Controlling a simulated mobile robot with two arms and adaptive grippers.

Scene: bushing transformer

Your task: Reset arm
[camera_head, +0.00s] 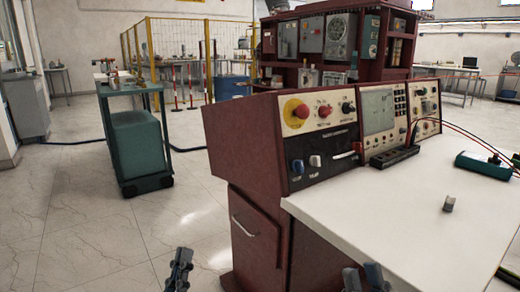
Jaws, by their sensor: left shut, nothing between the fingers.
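My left gripper (179,267) shows at the bottom edge, left of the dark red console, over the tiled floor. It is shut and holds nothing. My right gripper (364,278) shows at the bottom edge in front of the white tabletop. Its two fingertips stand apart with a gap between them, and no object shows there. The rest of both arms is below the frame. The dark red console (240,140) has a front panel with a red button on a yellow disc (296,112), several knobs and a meter panel.
A white tabletop (400,205) extends right from the console. On it are a small grey cylinder (449,203), a teal device (484,165) and a black terminal strip (394,157). A green cart (138,150) stands left; the floor between is clear.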

